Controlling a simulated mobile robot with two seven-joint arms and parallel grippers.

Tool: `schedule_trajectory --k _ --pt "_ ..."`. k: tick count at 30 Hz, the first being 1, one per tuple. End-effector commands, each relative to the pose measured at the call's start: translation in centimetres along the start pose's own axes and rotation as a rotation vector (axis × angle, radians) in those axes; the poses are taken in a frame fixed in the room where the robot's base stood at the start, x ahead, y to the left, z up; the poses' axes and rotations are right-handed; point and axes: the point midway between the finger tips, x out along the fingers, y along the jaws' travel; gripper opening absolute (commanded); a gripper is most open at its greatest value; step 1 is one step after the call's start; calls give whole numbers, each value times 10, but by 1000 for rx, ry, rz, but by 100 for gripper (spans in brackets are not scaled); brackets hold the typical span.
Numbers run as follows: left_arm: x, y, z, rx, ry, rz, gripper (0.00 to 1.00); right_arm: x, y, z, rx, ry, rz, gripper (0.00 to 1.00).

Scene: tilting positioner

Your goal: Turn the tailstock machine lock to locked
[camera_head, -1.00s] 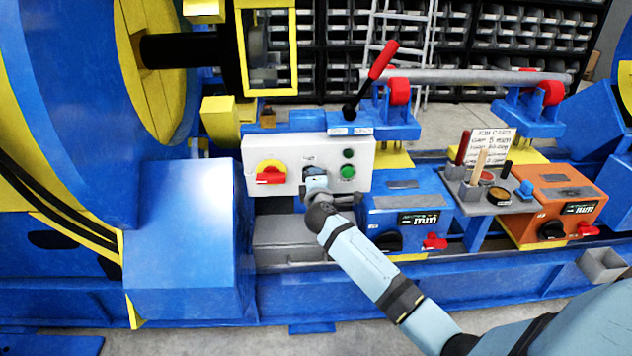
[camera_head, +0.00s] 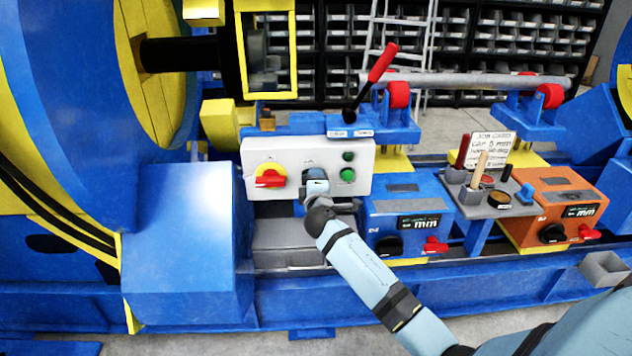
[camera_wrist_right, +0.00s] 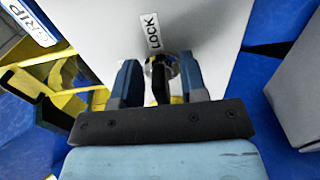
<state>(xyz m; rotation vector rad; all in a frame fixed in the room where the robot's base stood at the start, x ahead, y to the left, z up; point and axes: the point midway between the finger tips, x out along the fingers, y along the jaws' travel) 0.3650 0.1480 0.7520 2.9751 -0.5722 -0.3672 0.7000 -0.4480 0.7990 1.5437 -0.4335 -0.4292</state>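The white control panel (camera_head: 222,168) carries a red-handled rotary switch on a yellow disc (camera_head: 270,178), two green buttons at its right, and the machine lock, which is hidden behind my right gripper in the head view. In the right wrist view, a label reading LOCK (camera_wrist_right: 151,32) stands over a small black lock handle (camera_wrist_right: 160,82) on a round metal seat. My right gripper (camera_wrist_right: 160,80) is at the panel with its two fingers on either side of this handle. A gap shows on each side, so it looks open. My left gripper is not in view.
A black lever with a red grip (camera_head: 382,62) rises just above the panel. A blue box with a display (camera_head: 402,205) stands right of my right wrist, and an orange box (camera_head: 556,200) farther right. A large blue housing (camera_head: 180,240) stands at left.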

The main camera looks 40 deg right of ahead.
Motion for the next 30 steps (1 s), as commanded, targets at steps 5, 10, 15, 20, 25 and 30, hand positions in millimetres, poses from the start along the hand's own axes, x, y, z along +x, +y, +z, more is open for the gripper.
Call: schedule_trajectory --k 5,10,15,20,25,30 --pt "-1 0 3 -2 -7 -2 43 0 1 0 -1 0 1 39" --pt "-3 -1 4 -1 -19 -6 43 -11 1 0 0 1 0 39" --pt "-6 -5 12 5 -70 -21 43 -44 1 0 0 1 -2 39" --pt "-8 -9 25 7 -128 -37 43 -82 1 0 1 1 -1 39" --pt "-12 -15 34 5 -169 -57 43 -115 1 0 1 0 -1 39" --pt "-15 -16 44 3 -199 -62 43 -134 0 0 0 0 -1 39"
